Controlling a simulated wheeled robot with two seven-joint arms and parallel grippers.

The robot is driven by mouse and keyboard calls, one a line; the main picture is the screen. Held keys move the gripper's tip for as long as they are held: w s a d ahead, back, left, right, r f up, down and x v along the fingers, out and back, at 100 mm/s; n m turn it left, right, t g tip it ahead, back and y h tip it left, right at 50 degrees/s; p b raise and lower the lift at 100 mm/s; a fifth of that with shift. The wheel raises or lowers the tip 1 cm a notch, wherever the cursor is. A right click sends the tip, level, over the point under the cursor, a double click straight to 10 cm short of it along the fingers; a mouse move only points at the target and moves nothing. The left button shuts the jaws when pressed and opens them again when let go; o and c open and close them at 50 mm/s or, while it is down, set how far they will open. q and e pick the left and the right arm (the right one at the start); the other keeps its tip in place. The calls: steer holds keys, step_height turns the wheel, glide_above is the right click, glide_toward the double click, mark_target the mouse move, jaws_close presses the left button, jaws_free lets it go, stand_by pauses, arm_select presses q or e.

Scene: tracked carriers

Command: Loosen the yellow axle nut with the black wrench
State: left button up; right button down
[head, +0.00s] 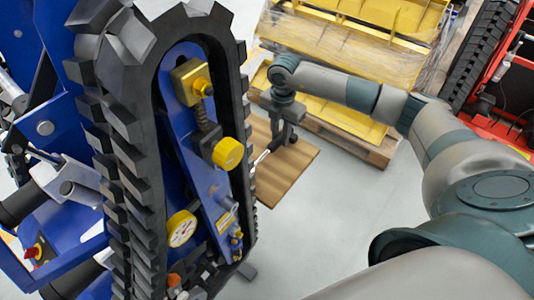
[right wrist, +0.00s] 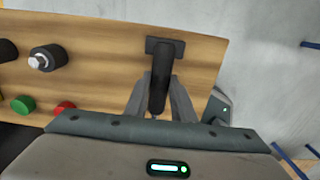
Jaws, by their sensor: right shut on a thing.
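My right gripper (head: 284,122) is over the wooden board at the right side of the blue tracked carrier (head: 200,140). In the right wrist view its fingers (right wrist: 160,105) are shut on a black tool with a wide end, which I take for the black wrench (right wrist: 162,68). The tool is over the board; whether it touches the board I cannot tell. On the carrier's blue side plate, inside the track, are a round yellow cap (head: 228,153) and a yellow block with a round knob (head: 192,82). Which is the axle nut I cannot tell. The gripper is apart from both. My left gripper is not in view.
The wooden board (head: 290,175) carries a black cylinder with a silver tip (right wrist: 45,60), a green knob (right wrist: 23,104) and a red knob (right wrist: 64,107). The black track (head: 125,150) rims the side plate. Wrapped yellow parts (head: 340,45) lie on a pallet behind. Grey floor is clear below the board.

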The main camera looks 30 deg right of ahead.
steer(key=shift+r+p, duration=2.2)
steer(key=shift+r, duration=1.3)
steer(key=shift+s, duration=0.1)
